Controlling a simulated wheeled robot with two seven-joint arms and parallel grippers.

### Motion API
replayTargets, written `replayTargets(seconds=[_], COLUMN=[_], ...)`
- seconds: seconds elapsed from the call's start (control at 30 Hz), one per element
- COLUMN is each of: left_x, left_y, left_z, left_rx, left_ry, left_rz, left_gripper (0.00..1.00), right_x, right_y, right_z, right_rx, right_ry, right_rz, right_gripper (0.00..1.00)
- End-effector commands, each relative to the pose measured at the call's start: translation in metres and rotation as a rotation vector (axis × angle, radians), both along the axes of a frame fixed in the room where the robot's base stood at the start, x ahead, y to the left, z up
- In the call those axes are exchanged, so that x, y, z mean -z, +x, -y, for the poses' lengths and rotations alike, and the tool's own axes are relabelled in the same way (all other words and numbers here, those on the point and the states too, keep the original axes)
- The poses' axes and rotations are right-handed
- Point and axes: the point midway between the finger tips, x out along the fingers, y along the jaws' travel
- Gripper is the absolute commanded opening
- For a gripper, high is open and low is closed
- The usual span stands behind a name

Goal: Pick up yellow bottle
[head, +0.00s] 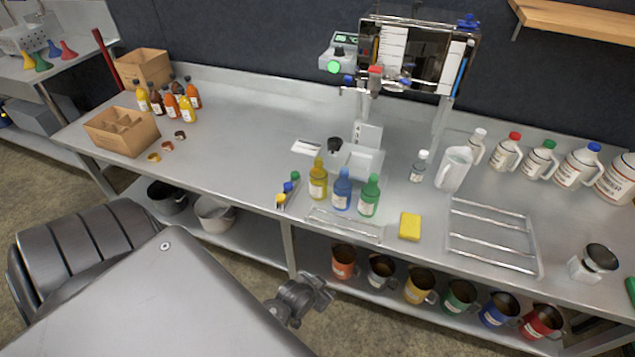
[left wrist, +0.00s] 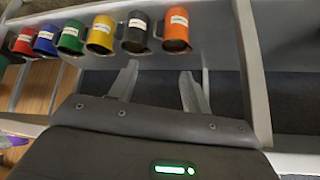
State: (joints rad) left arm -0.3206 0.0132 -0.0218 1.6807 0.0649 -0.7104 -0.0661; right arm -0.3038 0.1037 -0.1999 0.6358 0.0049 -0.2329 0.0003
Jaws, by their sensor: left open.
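A yellow bottle (head: 318,180) with a white label stands upright on the steel table near its front edge, left of a blue bottle (head: 342,189) and a green bottle (head: 369,196). Another yellow bottle (head: 187,110) stands in a group of bottles at the table's left back. My left gripper (head: 316,296) is in front of the table, below its top and apart from the bottles. In the left wrist view its two fingers (left wrist: 158,88) are spread with nothing between them. My right gripper is not in view.
Several coloured pitchers, among them an orange one (head: 344,262), stand on the lower shelf near my left gripper. A yellow sponge (head: 410,226) and a wire rack (head: 493,236) lie right of the bottles. A cardboard box (head: 122,131) stands at the left.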

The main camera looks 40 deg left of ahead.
Motion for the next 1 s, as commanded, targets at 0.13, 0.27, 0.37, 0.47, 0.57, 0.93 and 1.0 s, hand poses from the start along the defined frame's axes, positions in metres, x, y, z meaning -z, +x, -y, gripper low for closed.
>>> replayTargets(seconds=[0.13,0.27,0.37,0.47,0.57,0.93,1.0], left_x=[-0.102,-0.181,-0.225,-0.252,-0.266,-0.272,-0.271], left_y=[0.067,0.1,0.117,0.123,0.124,0.151,0.16], left_z=[-0.039,-0.077,-0.107,-0.128,-0.139,-0.157,-0.162], left_rx=[-0.119,-0.233,-0.327,-0.397,-0.437,-0.449,-0.448], left_ry=[0.019,0.055,0.098,0.136,0.16,0.171,0.171], left_rz=[0.304,0.549,0.721,0.838,0.9,0.92,0.919], left_gripper=[0.48,0.48,0.48,0.48,0.48,0.48,0.48], right_x=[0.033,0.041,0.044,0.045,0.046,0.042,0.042], right_y=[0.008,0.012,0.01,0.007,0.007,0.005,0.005], right_z=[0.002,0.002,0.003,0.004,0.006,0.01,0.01], right_rx=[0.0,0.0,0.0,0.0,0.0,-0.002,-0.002], right_ry=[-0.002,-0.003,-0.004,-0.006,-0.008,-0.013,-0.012], right_rz=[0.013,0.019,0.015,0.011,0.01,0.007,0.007], right_gripper=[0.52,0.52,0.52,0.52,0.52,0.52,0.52])
